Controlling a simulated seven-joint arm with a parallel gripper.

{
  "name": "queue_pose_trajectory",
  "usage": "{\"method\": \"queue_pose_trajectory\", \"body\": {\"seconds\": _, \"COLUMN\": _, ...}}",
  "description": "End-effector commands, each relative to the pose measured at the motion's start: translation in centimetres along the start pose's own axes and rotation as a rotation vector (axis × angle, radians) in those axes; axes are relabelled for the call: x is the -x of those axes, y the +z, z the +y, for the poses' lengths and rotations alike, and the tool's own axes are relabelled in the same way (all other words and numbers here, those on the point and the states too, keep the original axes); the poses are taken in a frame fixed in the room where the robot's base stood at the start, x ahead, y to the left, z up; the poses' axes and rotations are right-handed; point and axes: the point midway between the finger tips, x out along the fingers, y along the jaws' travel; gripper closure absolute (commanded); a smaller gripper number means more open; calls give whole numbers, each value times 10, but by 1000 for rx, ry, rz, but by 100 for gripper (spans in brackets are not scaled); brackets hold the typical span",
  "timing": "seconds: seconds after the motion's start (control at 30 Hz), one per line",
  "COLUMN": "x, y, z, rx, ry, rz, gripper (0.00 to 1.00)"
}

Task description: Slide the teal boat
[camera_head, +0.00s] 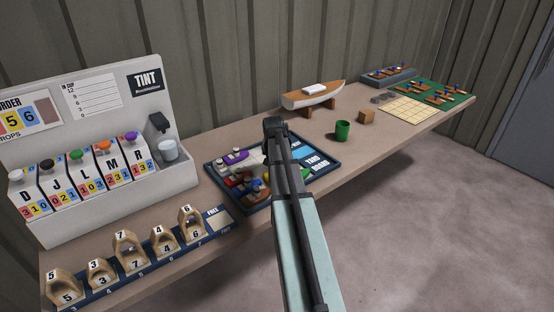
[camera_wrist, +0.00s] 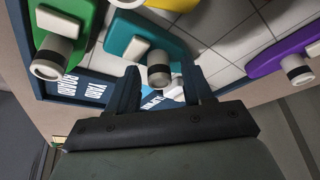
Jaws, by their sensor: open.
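The teal boat (camera_wrist: 178,48) lies on the white-tiled yard board in the wrist view, with a white block on its deck and a grey funnel (camera_wrist: 158,58) with a dark band. My gripper (camera_wrist: 161,78) is open, with one finger on each side of the funnel's lower part in the picture. I cannot tell whether a finger touches it. In the head view my gripper (camera_head: 277,125) is over the yard board (camera_head: 318,168), and my arm hides part of the board. I cannot make out the teal boat there.
In the wrist view a green boat (camera_wrist: 84,22) is at the left, a purple boat (camera_wrist: 275,56) at the right and a yellow one at the top. A green cup (camera_head: 343,131), wooden cube (camera_head: 366,116) and model hull (camera_head: 314,95) stand behind. A tint machine (camera_head: 90,85) stands left.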

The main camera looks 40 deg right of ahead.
Motion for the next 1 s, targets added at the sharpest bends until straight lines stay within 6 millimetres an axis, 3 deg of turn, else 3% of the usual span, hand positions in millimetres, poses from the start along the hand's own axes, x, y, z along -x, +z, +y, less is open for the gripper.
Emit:
{"method": "queue_pose_trajectory", "body": {"seconds": 0.07, "x": 0, "y": 0, "z": 0, "rx": 0, "ry": 0, "rz": 0, "gripper": 49}}
{"method": "queue_pose_trajectory", "body": {"seconds": 0.6, "x": 0, "y": 0, "z": 0, "rx": 0, "ry": 0, "rz": 0, "gripper": 100}}
{"method": "queue_pose_trajectory", "body": {"seconds": 1.0, "x": 0, "y": -1, "z": -1, "rx": 0, "ry": 0, "rz": 0, "gripper": 100}}
